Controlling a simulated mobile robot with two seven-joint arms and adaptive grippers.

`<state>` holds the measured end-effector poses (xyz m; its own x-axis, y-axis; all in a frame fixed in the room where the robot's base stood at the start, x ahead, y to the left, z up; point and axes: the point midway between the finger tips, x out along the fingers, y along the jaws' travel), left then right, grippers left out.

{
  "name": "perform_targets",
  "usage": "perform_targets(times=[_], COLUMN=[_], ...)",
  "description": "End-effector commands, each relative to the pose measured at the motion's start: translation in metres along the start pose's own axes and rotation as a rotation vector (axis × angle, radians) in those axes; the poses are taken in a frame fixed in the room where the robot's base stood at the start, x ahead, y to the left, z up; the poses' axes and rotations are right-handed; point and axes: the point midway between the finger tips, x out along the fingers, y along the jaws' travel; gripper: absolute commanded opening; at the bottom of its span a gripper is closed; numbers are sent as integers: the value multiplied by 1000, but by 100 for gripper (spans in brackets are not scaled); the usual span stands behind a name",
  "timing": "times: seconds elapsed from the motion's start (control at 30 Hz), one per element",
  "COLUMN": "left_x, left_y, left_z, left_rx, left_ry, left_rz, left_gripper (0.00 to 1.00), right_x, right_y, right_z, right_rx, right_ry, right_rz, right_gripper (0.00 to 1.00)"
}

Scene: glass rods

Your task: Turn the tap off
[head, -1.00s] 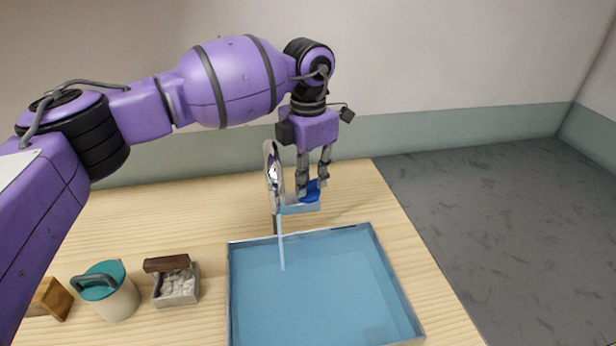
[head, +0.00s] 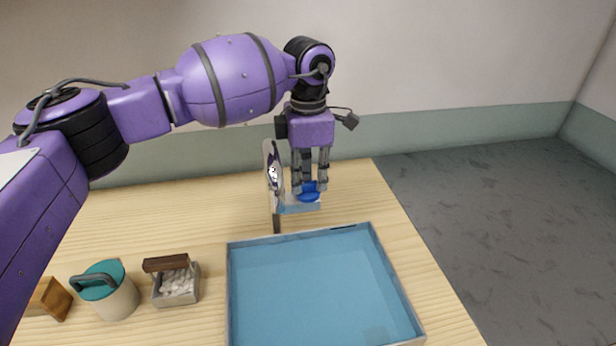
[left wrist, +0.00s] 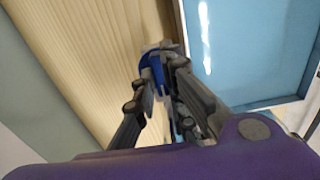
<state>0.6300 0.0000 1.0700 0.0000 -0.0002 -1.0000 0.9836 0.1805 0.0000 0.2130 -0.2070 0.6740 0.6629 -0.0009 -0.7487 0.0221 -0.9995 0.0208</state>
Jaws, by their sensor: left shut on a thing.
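The tap stands behind the basin, with a shiny metal upright part (head: 275,176) and a blue handle (head: 310,196) beside it on a light-blue base. The handle also shows in the left wrist view (left wrist: 152,62). My left gripper (head: 309,187) points down and is shut on the blue handle, its fingers partly hiding it. No water stream shows below the tap in the head view. My right gripper is in neither view.
A blue basin (head: 310,285) fills the front middle of the wooden table (head: 150,222). To its left stand a white pot with a teal lid (head: 100,282), a small box of pale pebbles (head: 177,284) and a wooden block (head: 48,299). The table's right edge is clear.

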Motion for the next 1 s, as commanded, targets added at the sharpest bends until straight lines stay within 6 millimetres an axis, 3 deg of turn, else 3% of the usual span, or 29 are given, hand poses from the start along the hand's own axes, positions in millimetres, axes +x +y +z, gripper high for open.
perform_targets(times=[0.2, 0.23, 0.37, 0.73, 1.0], left_x=[-1, -1, 0, -6, -55], left_y=[0, 0, 0, 0, 1], left_z=[0, 0, 0, 0, 0], left_rx=[3, 2, 2, 0, 0], left_ry=[-1, -1, -1, -1, -2], left_rz=[1, 1, 1, 1, 5], left_gripper=[0, 15, 30, 30, 30], right_x=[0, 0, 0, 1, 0], right_y=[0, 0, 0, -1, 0], right_z=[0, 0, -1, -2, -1], right_rx=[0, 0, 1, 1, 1], right_ry=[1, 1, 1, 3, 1], right_rz=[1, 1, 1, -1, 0], right_gripper=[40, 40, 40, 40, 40])
